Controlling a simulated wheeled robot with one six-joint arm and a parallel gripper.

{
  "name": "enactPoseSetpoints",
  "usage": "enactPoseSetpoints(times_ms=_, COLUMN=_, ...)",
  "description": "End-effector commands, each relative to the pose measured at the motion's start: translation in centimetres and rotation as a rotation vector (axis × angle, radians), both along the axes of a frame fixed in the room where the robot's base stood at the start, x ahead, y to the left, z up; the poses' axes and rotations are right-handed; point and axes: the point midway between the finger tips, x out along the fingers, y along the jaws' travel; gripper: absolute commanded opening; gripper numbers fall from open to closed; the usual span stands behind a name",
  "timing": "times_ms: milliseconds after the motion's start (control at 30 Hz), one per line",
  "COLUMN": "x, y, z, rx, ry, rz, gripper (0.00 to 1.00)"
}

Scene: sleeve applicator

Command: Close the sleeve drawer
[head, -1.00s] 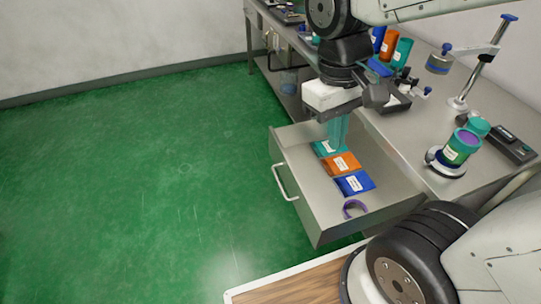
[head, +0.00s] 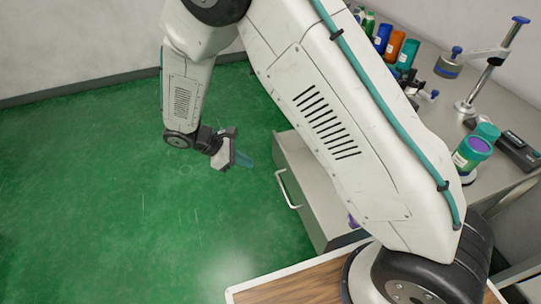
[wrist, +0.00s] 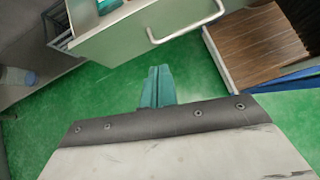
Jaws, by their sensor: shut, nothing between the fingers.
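The sleeve drawer (head: 312,205) is pulled out from the steel bench, with its bar handle (head: 286,188) on the front panel. My arm hides most of its inside in the head view. My gripper (head: 246,163) is shut and empty, in front of the drawer panel at its far end, apart from the handle. In the wrist view the teal fingers (wrist: 157,86) lie together over the green floor. The drawer front (wrist: 118,38) and the handle (wrist: 186,24) appear beyond them, and part of a teal sleeve (wrist: 107,5) shows inside.
A wooden platform (head: 300,288) lies near the drawer's near end. The green floor (head: 100,180) in front is clear.

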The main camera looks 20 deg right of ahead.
Motion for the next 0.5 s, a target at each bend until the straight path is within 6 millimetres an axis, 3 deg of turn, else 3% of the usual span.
enactPoseSetpoints(times_ms=67, x=1.7, y=0.7, z=-1.6, rx=-0.011, ry=0.017, rz=0.080, gripper=0.00)
enactPoseSetpoints(times_ms=167, x=4.8, y=1.5, z=-1.0, rx=-0.002, ry=0.007, rz=0.190, gripper=0.00)
enactPoseSetpoints(times_ms=367, x=4.9, y=-0.4, z=-1.9, rx=-0.002, ry=0.035, rz=0.211, gripper=0.00)
enactPoseSetpoints(times_ms=500, x=4.8, y=-2.4, z=-3.7, rx=-0.003, ry=0.037, rz=0.206, gripper=0.00)
